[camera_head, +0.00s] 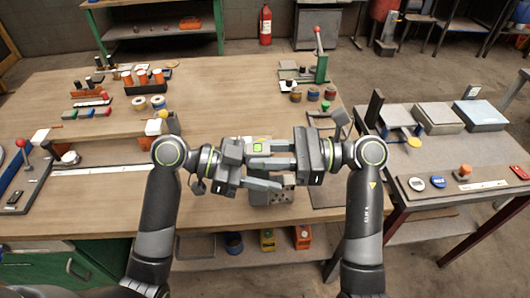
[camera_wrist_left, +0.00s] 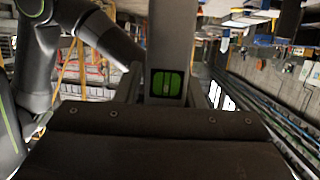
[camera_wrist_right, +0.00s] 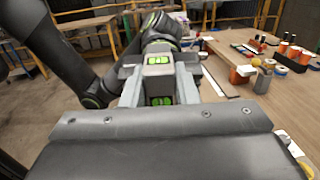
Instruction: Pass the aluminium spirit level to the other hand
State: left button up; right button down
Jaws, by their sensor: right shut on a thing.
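The aluminium spirit level (camera_head: 258,140) is a grey bar with green vials, held up between my two grippers above the table. My right gripper (camera_head: 268,155) is shut on it from the right. In the right wrist view the level (camera_wrist_right: 159,83) lies between that gripper's fingers, with two green windows showing. My left gripper (camera_head: 262,165) comes from the left, its fingers spread apart on either side of the level. In the left wrist view the level (camera_wrist_left: 171,40) stands between these fingers, with narrow gaps seeming to show beside it. Grippers and fingers partly hide the level in the head view.
A grey block with holes (camera_head: 272,195) sits on the wooden table (camera_head: 215,85) below the grippers. Spools, orange-capped items and small tools stand at the back left. A red-knobbed lever device (camera_head: 319,65) stands at the back right. A side table (camera_head: 425,180) is at right.

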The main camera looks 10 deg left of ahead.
pick_arm(q)
jog(key=o, duration=0.3)
